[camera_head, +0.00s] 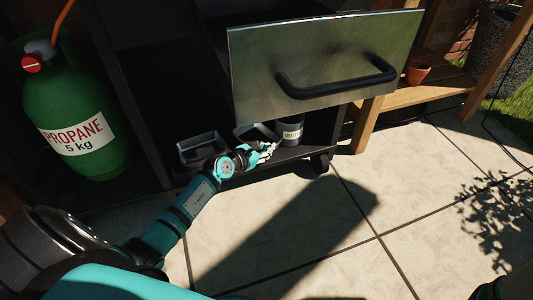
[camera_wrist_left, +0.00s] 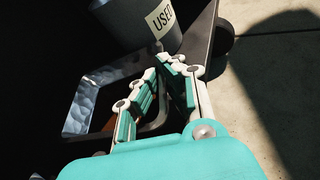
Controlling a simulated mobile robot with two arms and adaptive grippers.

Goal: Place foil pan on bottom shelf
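A foil pan (camera_head: 243,133), a shallow silvery tray with a dark inside, is at the bottom shelf (camera_head: 238,180) of the black grill cart, under the drawer. My left gripper (camera_head: 268,150) is at its front right side. In the left wrist view the pan (camera_wrist_left: 82,112) lies left of and behind the fingers, its rim passing between them. The left gripper (camera_wrist_left: 174,76) has its fingers close together, seemingly shut on that rim. Part of the pan is hidden by the fingers.
A second shallow pan (camera_head: 202,147) stands left on the shelf. A grey can marked USED (camera_head: 291,132) stands close behind the gripper. The steel drawer front (camera_head: 320,65) overhangs the shelf. A green propane bottle (camera_head: 75,125) stands at left. The paving (camera_head: 350,240) in front is clear.

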